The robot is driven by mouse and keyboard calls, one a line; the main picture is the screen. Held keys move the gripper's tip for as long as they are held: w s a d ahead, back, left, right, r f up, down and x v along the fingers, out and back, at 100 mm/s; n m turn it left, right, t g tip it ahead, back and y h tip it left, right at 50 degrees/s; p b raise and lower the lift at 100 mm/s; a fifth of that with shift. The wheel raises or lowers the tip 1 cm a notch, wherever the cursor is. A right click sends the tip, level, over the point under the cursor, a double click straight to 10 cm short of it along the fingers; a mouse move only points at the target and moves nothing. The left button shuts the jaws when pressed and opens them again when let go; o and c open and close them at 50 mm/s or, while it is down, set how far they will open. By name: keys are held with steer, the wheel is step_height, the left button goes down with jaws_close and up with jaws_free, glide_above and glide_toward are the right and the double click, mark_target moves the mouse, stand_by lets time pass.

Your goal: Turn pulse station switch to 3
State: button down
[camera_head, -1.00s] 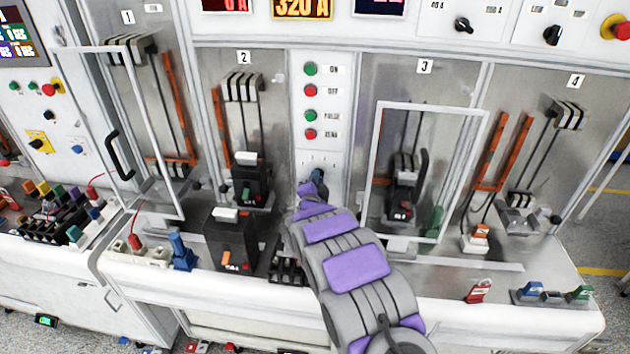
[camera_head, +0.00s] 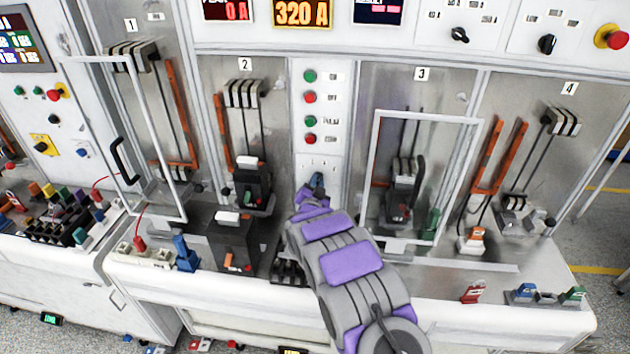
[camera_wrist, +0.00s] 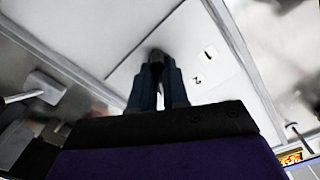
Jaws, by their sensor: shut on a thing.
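The pulse station switch (camera_wrist: 157,58) is a dark knob on the white centre panel (camera_head: 320,165), below the column of green and red buttons. In the wrist view my gripper (camera_wrist: 156,80) has its two dark blue fingers closed around the knob. White labels "1" and "2" (camera_wrist: 203,66) show beside it; a label 3 is not readable and the pointer direction is hidden by the fingers. In the head view my gripper (camera_head: 317,181) is at the panel's lower part, and my purple and grey arm covers the area below it.
Station 2 (camera_head: 246,150) with black breakers stands left of the panel. Station 3 (camera_head: 420,150) has a clear framed door to the right. Green and red buttons (camera_head: 310,107) sit just above my gripper. The bench top (camera_head: 440,290) runs below.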

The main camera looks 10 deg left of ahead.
steer(key=shift+d+n+p, duration=0.1)
steer(key=shift+n+p, duration=0.4)
steer(key=shift+n, duration=0.5)
steer(key=c, duration=1.1)
jaws_free()
steer(key=shift+w+f, duration=0.1)
steer(key=shift+w, duration=0.05)
steer(key=s, duration=1.1)
steer(key=s+a, duration=0.1)
steer(key=s, duration=0.5)
steer(key=shift+s, duration=0.3)
steer(key=shift+w, duration=0.1)
